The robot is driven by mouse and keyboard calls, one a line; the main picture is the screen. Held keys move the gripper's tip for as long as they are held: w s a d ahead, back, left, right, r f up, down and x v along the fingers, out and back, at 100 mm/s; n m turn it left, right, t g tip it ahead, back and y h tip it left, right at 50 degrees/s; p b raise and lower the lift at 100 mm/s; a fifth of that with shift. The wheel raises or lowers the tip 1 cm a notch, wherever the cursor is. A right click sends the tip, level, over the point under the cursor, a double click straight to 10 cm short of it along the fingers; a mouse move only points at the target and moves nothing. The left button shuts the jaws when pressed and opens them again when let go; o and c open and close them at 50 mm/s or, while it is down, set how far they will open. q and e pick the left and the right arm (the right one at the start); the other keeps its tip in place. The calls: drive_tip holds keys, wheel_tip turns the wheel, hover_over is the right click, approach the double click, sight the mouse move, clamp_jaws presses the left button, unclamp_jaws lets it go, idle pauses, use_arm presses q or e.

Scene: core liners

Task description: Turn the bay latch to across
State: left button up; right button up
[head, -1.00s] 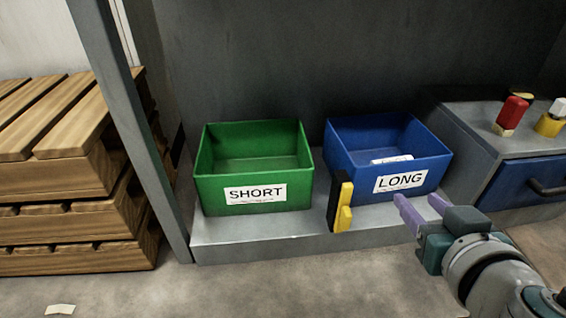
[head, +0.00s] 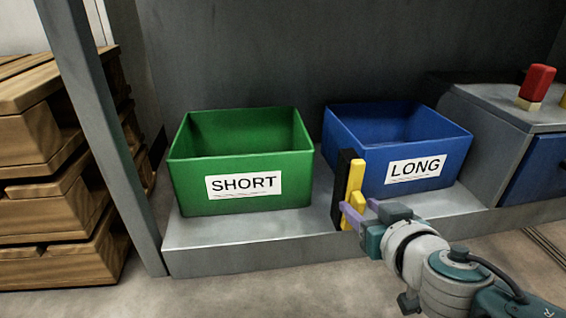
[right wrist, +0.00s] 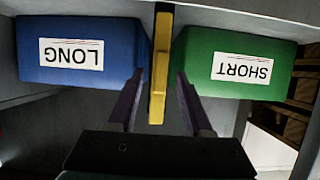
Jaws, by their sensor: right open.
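The bay latch is a yellow handle (head: 355,178) on a black plate (head: 343,190), at the front of the ledge between the two bins. The handle stands upright, along the plate; it also shows in the right wrist view (right wrist: 160,65). My right gripper (head: 359,211) is open at the lower part of the handle. In the right wrist view its two purple fingers lie on either side of the yellow handle, with a gap to each side. Whether the fingertips touch the handle cannot be told. My left gripper is not in view.
A green bin (head: 190,180) marked SHORT stands left of the latch and a blue bin (head: 370,145) marked LONG right of it, both on a grey ledge (head: 240,228). A grey post (head: 95,130) and wooden pallets (head: 50,200) are at left. A drawer cabinet (head: 500,110) stands at right.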

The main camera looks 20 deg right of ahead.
drive_tip(key=shift+x, duration=0.95)
drive_tip(key=shift+c, duration=0.2)
clamp_jaws()
idle(0.6)
